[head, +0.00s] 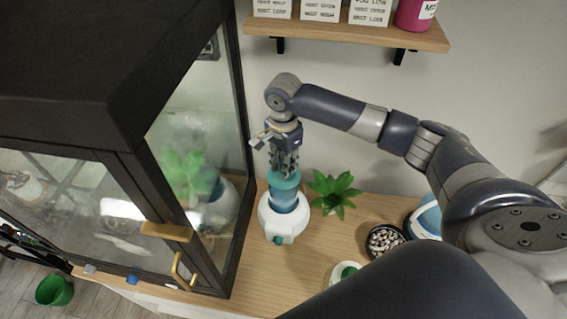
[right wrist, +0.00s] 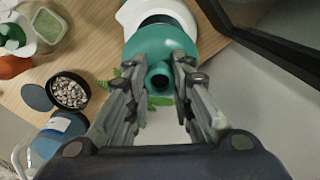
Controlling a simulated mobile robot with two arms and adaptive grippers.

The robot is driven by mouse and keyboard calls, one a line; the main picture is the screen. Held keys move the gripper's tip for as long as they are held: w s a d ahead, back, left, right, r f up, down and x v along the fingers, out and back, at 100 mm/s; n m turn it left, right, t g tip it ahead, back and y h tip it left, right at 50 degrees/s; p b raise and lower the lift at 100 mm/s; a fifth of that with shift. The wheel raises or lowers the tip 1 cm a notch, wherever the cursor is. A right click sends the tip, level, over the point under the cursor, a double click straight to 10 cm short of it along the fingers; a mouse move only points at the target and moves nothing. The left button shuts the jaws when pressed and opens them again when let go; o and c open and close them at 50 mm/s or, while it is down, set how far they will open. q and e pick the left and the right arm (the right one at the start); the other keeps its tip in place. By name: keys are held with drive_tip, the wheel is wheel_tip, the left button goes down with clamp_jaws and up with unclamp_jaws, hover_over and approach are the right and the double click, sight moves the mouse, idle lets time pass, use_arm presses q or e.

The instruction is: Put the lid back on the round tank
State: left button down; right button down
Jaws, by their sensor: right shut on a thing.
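The round tank (head: 283,203) is a blue cylinder in a white rounded base on the wooden top, with a teal knob at its front. The teal lid (head: 284,180) is over its top; I cannot tell whether it touches the rim. My right gripper (head: 285,165) points down from above and is shut on the lid. In the right wrist view the fingers close around the lid's round knob (right wrist: 159,76). Beyond the lid, part of the white base (right wrist: 150,10) and a dark rim show. My left gripper is not in view.
A black-framed glass terrarium (head: 240,150) stands close at left. A green plant (head: 334,190) is right of the tank. A pebble bowl (head: 384,240), a blue and white container (head: 428,218) and a white and green item (head: 346,272) stand farther right. A wall shelf (head: 345,32) is above.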

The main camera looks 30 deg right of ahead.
idle(0.4)
drive_tip(key=c, duration=1.3)
unclamp_jaws()
drive_tip(key=o, duration=0.5)
drive_tip(key=shift+c, duration=0.2)
drive_tip(key=shift+r, duration=3.5)
clamp_jaws()
